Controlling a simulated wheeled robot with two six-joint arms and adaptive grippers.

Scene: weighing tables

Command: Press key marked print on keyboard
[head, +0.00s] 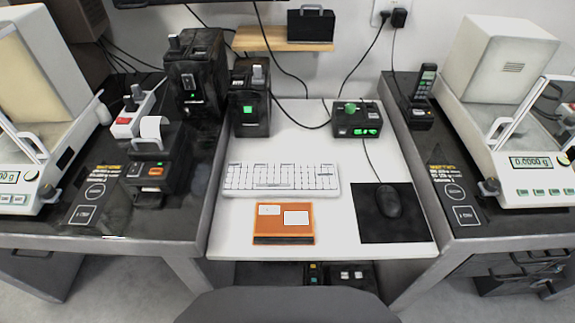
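A white keyboard (281,179) lies on the white middle desk, behind an orange box. Its key labels are too small to read, so I cannot tell which key is marked print. Neither of my grippers is in the head view, and nothing touches the keyboard.
The orange box (284,223) lies in front of the keyboard. A black mouse (388,201) rests on a black mat (366,227) to the right. Balances stand on the left (30,130) and right (497,100) tables. A chair back (287,305) is in front.

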